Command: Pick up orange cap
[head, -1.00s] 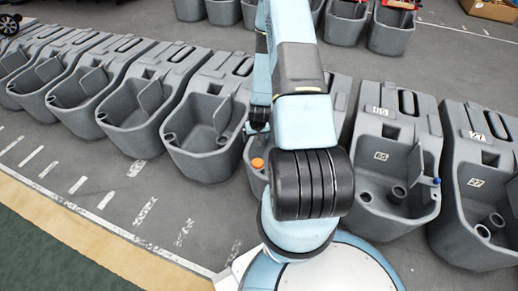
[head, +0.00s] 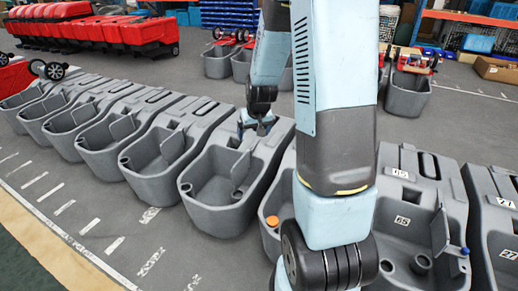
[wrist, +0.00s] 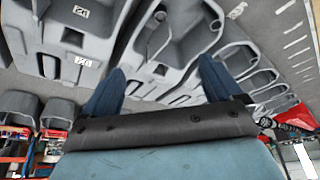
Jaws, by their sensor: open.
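The orange cap (head: 272,221) sits on the front rim of a grey tank (head: 283,205) in the head view. That tank is partly covered by my arm. My gripper (head: 257,130) is small in the head view, above the back part of the neighbouring tank and beyond the cap, well apart from it. In the wrist view my gripper (wrist: 160,75) shows two blue fingers spread apart with nothing between them. I cannot make out the orange cap in the wrist view.
A row of grey tanks (head: 232,178) runs across the floor. A blue cap (head: 465,251) sits on a tank at the right. Red machines (head: 120,32) stand at the back left. Striped floor (head: 60,230) lies clear at the front left.

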